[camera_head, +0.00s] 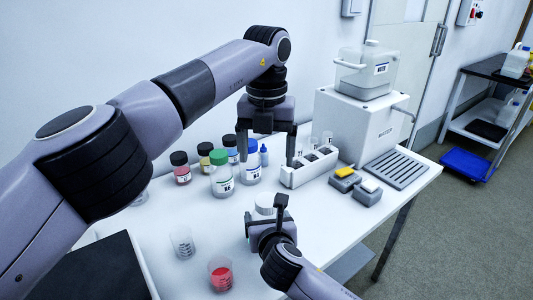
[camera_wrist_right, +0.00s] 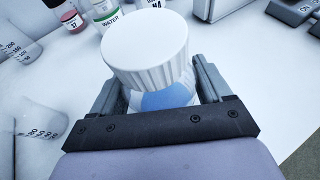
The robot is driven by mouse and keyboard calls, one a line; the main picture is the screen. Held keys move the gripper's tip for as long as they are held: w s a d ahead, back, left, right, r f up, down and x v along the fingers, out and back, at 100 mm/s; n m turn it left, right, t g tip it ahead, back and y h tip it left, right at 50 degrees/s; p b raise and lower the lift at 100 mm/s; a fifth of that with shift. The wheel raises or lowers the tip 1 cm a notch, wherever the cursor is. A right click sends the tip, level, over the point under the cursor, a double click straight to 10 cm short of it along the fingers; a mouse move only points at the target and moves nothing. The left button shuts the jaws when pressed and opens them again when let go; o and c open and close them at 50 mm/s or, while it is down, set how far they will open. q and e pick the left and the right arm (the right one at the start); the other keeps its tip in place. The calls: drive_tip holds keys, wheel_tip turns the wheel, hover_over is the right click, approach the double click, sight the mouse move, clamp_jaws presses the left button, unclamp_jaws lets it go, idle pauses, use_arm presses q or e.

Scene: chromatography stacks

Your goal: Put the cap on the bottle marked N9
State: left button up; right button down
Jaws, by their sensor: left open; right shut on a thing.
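A white ribbed cap (camera_wrist_right: 148,45) tops a pale body with a blue patch (camera_wrist_right: 165,98) in the right wrist view. My right gripper (camera_wrist_right: 150,100) is shut around this body, just below the cap. The cap also shows in the head view (camera_head: 265,203) above the table's front part. I cannot read a mark on the held body, and no label in view clearly reads N9. My left gripper (camera_head: 269,160) is open and empty, pointing down beside the blue-capped bottle (camera_head: 250,174) near the rack.
A green-capped bottle (camera_head: 221,184), a red-filled bottle (camera_head: 181,175) and other small bottles stand at the back left. Beakers (camera_head: 220,273) stand in front. A white rack (camera_head: 309,168) and a water unit (camera_head: 365,125) are at the right. The table's front right is clear.

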unclamp_jaws()
drive_tip(key=shift+s, duration=0.1)
drive_tip(key=p+v, duration=0.1)
drive_tip(key=v, duration=0.6)
idle(0.4)
